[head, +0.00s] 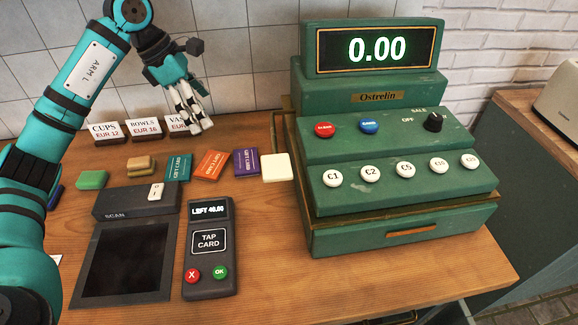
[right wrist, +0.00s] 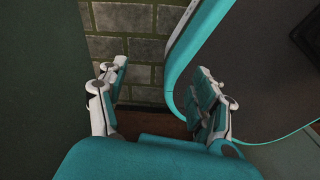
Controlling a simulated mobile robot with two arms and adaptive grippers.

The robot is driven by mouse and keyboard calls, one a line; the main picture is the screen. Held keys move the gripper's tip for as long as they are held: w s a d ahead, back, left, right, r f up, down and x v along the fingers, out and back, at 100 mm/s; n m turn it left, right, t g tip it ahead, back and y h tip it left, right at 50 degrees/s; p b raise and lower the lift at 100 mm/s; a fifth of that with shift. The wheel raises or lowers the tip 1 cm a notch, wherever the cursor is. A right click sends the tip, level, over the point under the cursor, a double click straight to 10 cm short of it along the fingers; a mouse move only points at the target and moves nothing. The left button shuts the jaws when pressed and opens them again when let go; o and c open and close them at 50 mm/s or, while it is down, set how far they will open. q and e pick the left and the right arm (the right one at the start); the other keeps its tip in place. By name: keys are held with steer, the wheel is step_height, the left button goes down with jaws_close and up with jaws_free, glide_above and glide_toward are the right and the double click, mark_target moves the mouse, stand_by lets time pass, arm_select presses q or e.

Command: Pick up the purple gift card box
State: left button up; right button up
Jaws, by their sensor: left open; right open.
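The purple gift card box (head: 247,162) lies on the wooden counter, between an orange gift card box (head: 209,164) and a blank cream box (head: 276,167). A teal gift card box (head: 177,167) lies further left. My left gripper (head: 193,128) hangs in the air above and to the left of the purple box, near the price signs. It is open and empty, fingers pointing down, apart from the boxes. My right gripper (right wrist: 162,98) shows only in the right wrist view. It is open with nothing between its fingers; the purple box is not in that view.
A green cash register (head: 400,150) reading 0.00 stands on the right. A card terminal (head: 209,245) and a scanner (head: 125,255) lie in front of the boxes. Price signs (head: 143,129) stand behind. Green (head: 92,180) and tan (head: 141,166) blocks lie left.

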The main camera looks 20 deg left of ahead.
arm_select(q)
steer(key=p, duration=0.1)
glide_toward(242, 160)
steer(key=shift+p+x, duration=0.6)
steer(key=shift+x, duration=0.4)
steer(key=shift+d+f, duration=0.3)
steer(key=shift+f, duration=0.45)
steer(key=p+x, duration=0.2)
steer(key=x, duration=0.1)
steer(key=shift+w+d+f, duration=0.1)
steer(key=shift+d+f, duration=0.05)
steer(key=shift+f, duration=0.2)
steer(key=shift+w+d+f, duration=0.15)
steer(key=shift+f, duration=0.4)
steer(key=c, duration=0.9)
arm_select(e)
steer(key=r, duration=0.1)
steer(key=a+r, duration=0.1)
steer(key=r, duration=0.1)
steer(key=w+a+r, duration=0.1)
steer(key=shift+r, duration=0.15)
